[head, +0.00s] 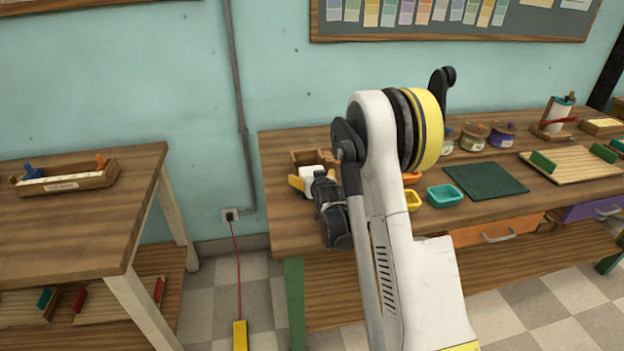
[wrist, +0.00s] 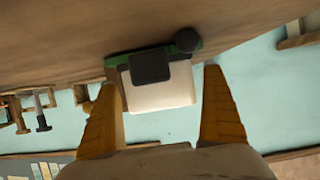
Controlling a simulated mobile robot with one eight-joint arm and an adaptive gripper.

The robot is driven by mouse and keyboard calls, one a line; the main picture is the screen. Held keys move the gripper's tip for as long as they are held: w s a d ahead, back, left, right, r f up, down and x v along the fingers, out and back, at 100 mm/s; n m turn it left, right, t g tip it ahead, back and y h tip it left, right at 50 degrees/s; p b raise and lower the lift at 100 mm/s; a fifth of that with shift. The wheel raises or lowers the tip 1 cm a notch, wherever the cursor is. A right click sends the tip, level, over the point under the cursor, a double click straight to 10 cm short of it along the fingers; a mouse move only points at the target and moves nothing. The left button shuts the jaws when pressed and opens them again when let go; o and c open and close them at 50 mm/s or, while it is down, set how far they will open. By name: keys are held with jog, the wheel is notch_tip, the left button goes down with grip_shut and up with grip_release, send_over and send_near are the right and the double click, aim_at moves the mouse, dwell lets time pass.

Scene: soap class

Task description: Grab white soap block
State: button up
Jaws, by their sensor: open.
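A white soap block (wrist: 162,92) shows in the middle of the wrist view, with a dark block (wrist: 150,66) overlapping its upper part and a green edge (wrist: 118,68) behind it. My gripper (wrist: 161,80) is open, with one yellow finger on each side of the white block and visible gaps between. The block's depth between the fingers is hard to judge. In the head view my gripper (head: 311,182) is over the left end of the long table (head: 272,200). A white patch shows there between its fingers; I cannot tell whether it is soap or gripper.
A small wooden box (head: 307,157) stands just behind my gripper. My arm hides part of the table. Right of it are a teal tray (head: 445,195), a dark green mat (head: 486,179) and several jars. A separate table (head: 70,221) with a wooden tray (head: 66,180) stands left.

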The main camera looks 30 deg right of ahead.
jog(key=c, duration=1.4)
jog(key=shift+r, duration=0.1)
jog(key=shift+c, duration=0.2)
